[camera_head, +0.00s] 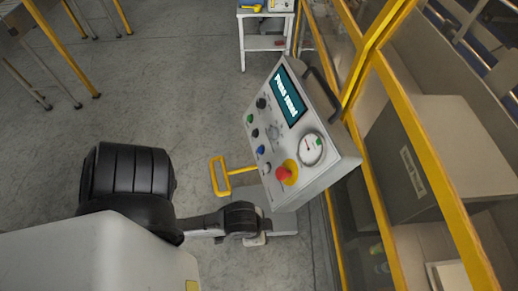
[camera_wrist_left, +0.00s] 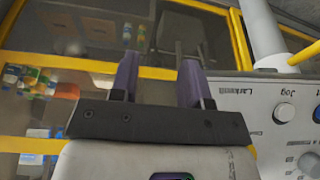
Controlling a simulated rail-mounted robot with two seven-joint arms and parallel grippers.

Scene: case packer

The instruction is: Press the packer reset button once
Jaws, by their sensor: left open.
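The packer's control panel (camera_head: 295,135) faces up and left in the head view, its screen (camera_head: 290,97) reading "Press reset". Its buttons include a green one (camera_head: 250,119), a blue one (camera_head: 260,150), a pale one (camera_head: 265,169) and a red mushroom button (camera_head: 284,174) on a yellow base. Labels are too small there to show which is reset. In the left wrist view, the panel fills the right side, with a pale button (camera_wrist_left: 284,112) labelled "Jog" and a blue button cut by the edge. My left gripper (camera_wrist_left: 158,62) is open and empty, beside the panel, touching no button. My right gripper is out of view.
A yellow-framed guard (camera_head: 430,150) stands right of the panel. A dark handle (camera_head: 322,93) and a gauge (camera_head: 312,149) are on the panel. A yellow bracket (camera_head: 219,176) stands left of it.

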